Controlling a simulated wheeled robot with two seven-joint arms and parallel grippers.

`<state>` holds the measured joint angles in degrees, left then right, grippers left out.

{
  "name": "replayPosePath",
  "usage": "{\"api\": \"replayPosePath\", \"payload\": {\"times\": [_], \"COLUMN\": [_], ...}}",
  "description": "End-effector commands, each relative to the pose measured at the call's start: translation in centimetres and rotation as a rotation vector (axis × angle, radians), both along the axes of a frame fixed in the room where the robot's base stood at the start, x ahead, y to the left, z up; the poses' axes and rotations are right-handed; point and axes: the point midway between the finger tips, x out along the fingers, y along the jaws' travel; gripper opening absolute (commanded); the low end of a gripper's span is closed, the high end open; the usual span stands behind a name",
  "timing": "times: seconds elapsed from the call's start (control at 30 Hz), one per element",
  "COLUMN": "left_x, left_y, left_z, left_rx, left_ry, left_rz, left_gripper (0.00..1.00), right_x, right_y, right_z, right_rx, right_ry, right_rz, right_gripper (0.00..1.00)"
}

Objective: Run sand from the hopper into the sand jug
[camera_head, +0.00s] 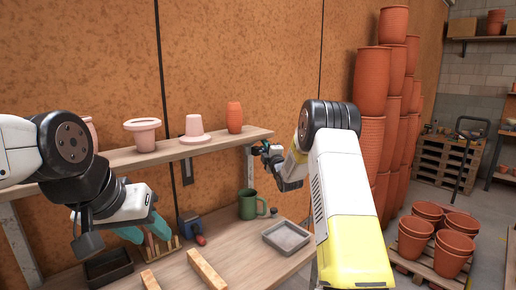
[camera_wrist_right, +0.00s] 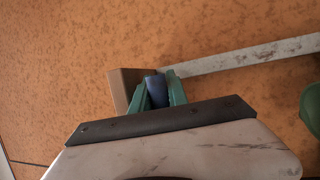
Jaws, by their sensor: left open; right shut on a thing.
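A green jug (camera_head: 248,205) stands upright on the bench below the shelf's right end; a green edge (camera_wrist_right: 312,108) shows at the right of the wrist view. My right gripper (camera_head: 264,150) is at the shelf's right end, above and right of the jug. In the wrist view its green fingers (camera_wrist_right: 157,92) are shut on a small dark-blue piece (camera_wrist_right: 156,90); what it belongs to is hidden. My left gripper (camera_head: 147,231) is open over the bench's left part, apart from the jug. I cannot make out a hopper or sand in the jug.
A shallow grey tray (camera_head: 269,236) lies right of the jug. A blue object (camera_head: 188,225) with a red part, a dark tray (camera_head: 107,268) and wooden bars (camera_head: 205,268) are on the bench. The shelf (camera_head: 175,152) holds several clay pieces. Stacked pots (camera_head: 371,80) stand right.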

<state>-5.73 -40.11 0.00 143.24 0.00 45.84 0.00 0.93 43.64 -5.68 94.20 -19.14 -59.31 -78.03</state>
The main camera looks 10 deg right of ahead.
Motion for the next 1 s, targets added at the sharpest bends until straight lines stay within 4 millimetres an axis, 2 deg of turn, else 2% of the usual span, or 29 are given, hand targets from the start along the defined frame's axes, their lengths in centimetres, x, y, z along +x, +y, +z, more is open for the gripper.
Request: {"api": "replayPosePath", "payload": {"times": [0.27,0.7,1.0], "left_x": [0.0,0.0,0.0], "left_y": [0.0,0.0,0.0], "left_z": [0.0,0.0,0.0], "left_rx": [0.000,0.000,0.000], "left_ry": [0.000,0.000,0.000], "left_rz": [0.000,0.000,0.000], "left_gripper": [0.41,0.41,0.41], "right_x": [-0.1,-1.2,-1.4], "right_y": [0.0,-1.2,-1.6], "right_z": [-0.2,-0.2,-0.2], "right_rx": [0.000,-0.001,-0.002], "right_ry": [0.004,0.004,0.005], "right_rz": [-0.021,-0.296,-0.332], "right_gripper": [0.00,0.00,0.00]}}
